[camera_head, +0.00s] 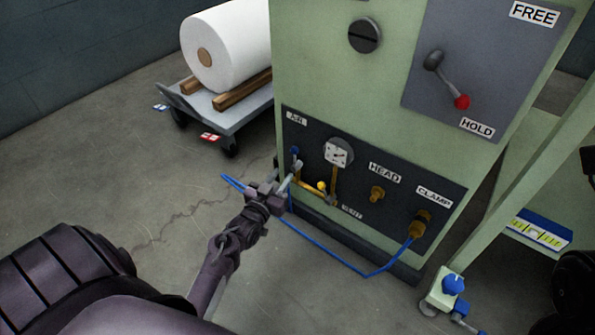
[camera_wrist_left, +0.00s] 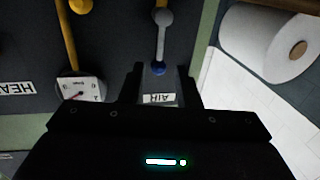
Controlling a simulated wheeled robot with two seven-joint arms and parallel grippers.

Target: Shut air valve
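The air valve lever (camera_head: 295,152) is on the dark panel just below the AIR label (camera_head: 297,121). It is a grey arm with a blue end, pointing up towards the label; the upside-down left wrist view shows the lever (camera_wrist_left: 161,42) more fully. My left gripper (camera_head: 289,181) is in front of the panel, just below and left of the blue end in the head view. In the wrist view the left gripper (camera_wrist_left: 161,72) is open, with the blue end and AIR label framed between its fingers. Contact cannot be told.
A pressure gauge (camera_head: 338,153), brass pipes and HEAD and CLAMP fittings sit right of the valve. A blue hose (camera_head: 340,259) loops low in front. A lever plate (camera_head: 477,75) marked FREE and HOLD is above. A cart with a white roll (camera_head: 232,45) stands left.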

